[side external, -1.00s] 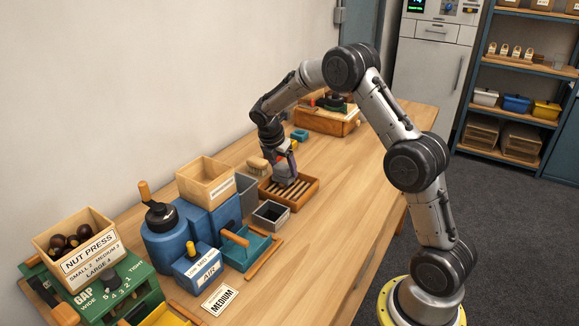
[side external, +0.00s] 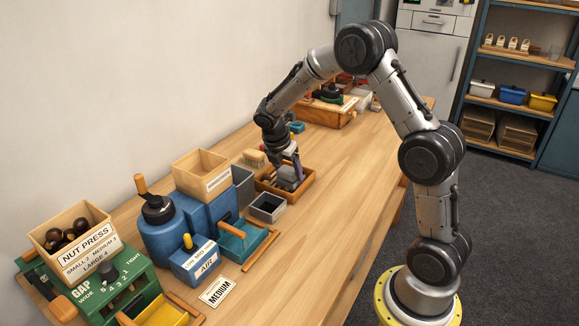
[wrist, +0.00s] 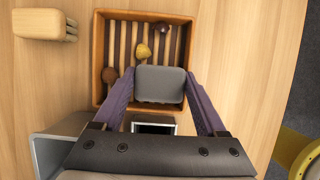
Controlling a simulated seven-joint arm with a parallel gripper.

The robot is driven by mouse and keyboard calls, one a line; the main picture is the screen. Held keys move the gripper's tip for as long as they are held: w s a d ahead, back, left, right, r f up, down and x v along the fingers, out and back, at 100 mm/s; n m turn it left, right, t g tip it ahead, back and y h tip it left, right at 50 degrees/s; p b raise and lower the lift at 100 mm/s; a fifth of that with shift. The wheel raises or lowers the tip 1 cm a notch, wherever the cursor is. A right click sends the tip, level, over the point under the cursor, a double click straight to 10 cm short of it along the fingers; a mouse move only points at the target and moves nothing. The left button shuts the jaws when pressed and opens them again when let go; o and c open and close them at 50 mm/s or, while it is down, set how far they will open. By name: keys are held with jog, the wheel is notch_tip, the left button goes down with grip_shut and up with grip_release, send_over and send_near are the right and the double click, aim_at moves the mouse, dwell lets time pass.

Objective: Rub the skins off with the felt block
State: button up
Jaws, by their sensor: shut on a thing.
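My gripper (wrist: 160,74) is shut on the grey felt block (wrist: 160,85), a purple finger on either side. In the side external view, my gripper (side external: 290,176) is down at the slatted wooden tray (side external: 268,188). In the wrist view, the block covers part of the near side of this tray (wrist: 99,40). Three chestnuts lie on the slats: a brown one (wrist: 108,74) at the left, a pale yellowish one (wrist: 143,52) just beyond the block, and a dark one (wrist: 162,29) near the far side. I cannot tell whether the block touches the slats or a nut.
A brush (wrist: 42,24) lies left of the tray. A small grey bin (side external: 268,207) and a taller grey bin (side external: 243,188) stand close by. The blue machine (side external: 165,240) and green nut press (side external: 90,290) stand nearer the camera. The table's right side is clear.

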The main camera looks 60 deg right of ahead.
jog(key=shift+a, duration=0.5)
jog(key=shift+d+r, duration=0.1)
jog(key=shift+r, duration=3.95)
jog(key=shift+f, duration=0.15)
